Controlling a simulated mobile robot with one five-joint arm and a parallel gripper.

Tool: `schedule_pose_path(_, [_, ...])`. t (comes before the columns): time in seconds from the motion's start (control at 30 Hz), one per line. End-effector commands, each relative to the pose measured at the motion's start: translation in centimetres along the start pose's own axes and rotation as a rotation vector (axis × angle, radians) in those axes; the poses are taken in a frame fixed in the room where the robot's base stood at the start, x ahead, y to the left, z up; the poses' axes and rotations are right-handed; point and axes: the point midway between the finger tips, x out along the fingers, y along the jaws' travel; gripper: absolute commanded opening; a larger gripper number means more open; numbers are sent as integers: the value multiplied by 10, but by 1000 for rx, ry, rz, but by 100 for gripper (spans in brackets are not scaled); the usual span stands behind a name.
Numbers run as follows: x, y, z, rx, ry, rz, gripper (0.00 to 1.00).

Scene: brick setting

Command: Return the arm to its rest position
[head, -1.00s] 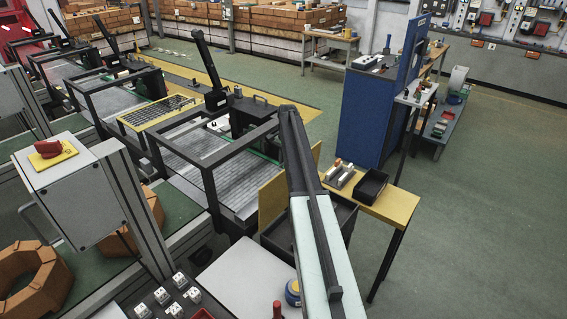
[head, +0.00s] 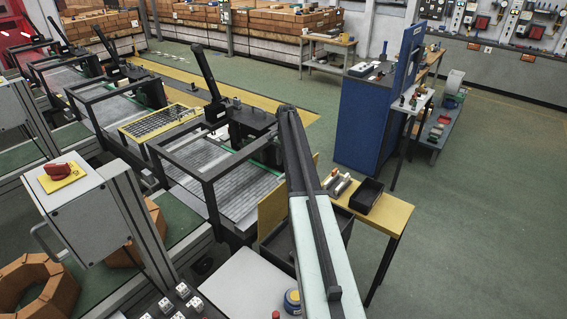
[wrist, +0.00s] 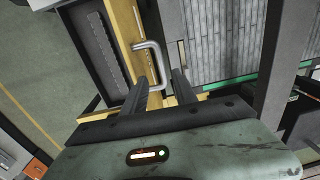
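My gripper (wrist: 160,80) shows in the wrist view with its two dark fingers apart and a gap between them. I see nothing clearly held. A bent metal handle (wrist: 153,47) on a tan panel lies beyond the fingertips; I cannot tell whether it touches them. The fingers cannot be made out there.
A yellow bench (head: 391,216) with a black tray (head: 366,196) stands right of my arm. A framed conveyor (head: 205,165) lies left. A grey control box with a red switch (head: 59,171) stands farther left. A blue cabinet (head: 362,125) is behind; green floor at right is clear.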

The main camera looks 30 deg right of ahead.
Motion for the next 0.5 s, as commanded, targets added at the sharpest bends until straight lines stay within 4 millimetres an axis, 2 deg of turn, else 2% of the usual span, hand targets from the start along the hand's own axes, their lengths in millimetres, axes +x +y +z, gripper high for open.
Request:
schedule_pose_path(0.03, [-10,0,0,0,0,0,34])
schedule_pose_path(0.5, [-7,-1,1,-1,0,0,34])
